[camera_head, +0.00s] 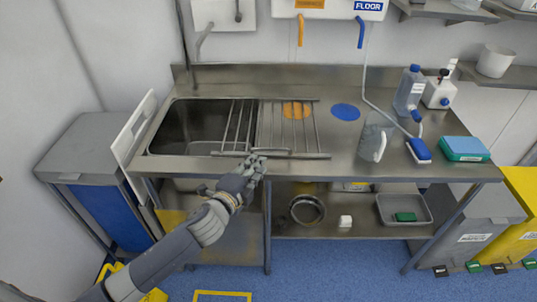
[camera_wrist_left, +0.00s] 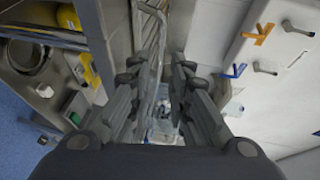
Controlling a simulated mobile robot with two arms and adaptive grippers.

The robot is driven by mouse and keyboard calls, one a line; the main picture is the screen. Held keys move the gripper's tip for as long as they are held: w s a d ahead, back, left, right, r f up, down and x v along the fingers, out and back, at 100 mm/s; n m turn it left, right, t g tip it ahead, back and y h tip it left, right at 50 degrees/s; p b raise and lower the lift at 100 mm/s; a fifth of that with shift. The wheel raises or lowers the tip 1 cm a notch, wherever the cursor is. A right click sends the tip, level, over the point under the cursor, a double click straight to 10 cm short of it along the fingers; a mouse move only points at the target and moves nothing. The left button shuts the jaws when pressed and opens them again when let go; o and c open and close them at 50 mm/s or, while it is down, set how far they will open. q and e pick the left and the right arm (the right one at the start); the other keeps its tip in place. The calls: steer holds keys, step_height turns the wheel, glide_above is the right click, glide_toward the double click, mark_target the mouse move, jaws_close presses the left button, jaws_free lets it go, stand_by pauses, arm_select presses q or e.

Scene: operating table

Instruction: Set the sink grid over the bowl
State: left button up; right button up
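The sink grid (camera_head: 297,128) is a set of thin metal bars on the steel sink top. It lies across the right part of the sink bowl (camera_head: 182,122) and onto the drainer to its right. The left part of the bowl is uncovered. My left gripper (camera_head: 257,160) is at the grid's front edge, near its middle. In the left wrist view the fingers of my left gripper (camera_wrist_left: 158,72) stand apart, with metal bars of the grid (camera_wrist_left: 150,48) showing between them. I see no firm contact with the bars. My right gripper is not in view.
An orange disc (camera_head: 296,110) and a blue disc (camera_head: 346,112) mark the drainer. A grey jug (camera_head: 375,136), a blue brush (camera_head: 419,150), bottles (camera_head: 409,92) and a sponge pack (camera_head: 463,149) stand to the right. A white panel (camera_head: 133,140) rises at the sink's left end.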

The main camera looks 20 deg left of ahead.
mark_target(270, 149)
arm_select(q)
steer(key=x, duration=1)
steer(key=shift+w+f+p, duration=0.1)
steer(key=shift+w+p, duration=0.2)
steer(key=shift+p, duration=0.05)
steer(key=shift+c, duration=0.3)
jaws_close()
